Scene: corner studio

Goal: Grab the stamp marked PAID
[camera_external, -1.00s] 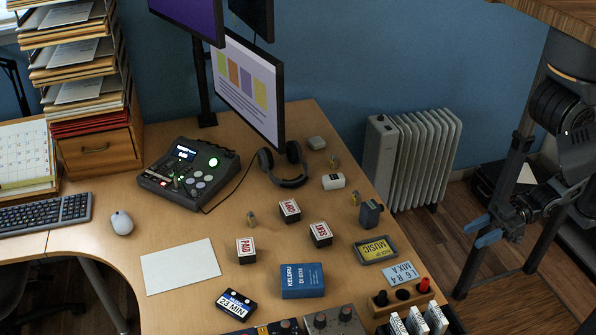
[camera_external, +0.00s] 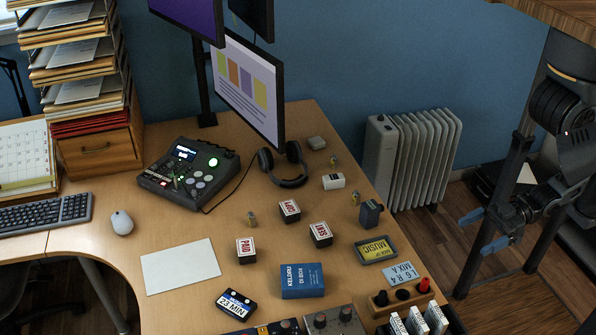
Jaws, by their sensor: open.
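The stamp marked PAID (camera_external: 246,251) is a small dark block with a white top and red lettering. It stands on the desk just right of a blank white sheet. Two similar stamps with red lettering stand behind it and to its right: one farther back (camera_external: 290,211) and one to the right (camera_external: 320,235). Their words are hard to read. My gripper (camera_external: 474,234), with blue fingers, is at the right, off the desk's right side in the picture. It is open and empty, far from the PAID stamp.
A blue box (camera_external: 302,281) and a MIN-labelled black case (camera_external: 236,304) lie in front of the stamps. A small upright item (camera_external: 251,219) stands behind PAID. A yellow MUSIC tray (camera_external: 376,249) and red-and-black-knobbed block (camera_external: 404,294) are near the right edge. A radiator (camera_external: 418,160) stands beyond the desk.

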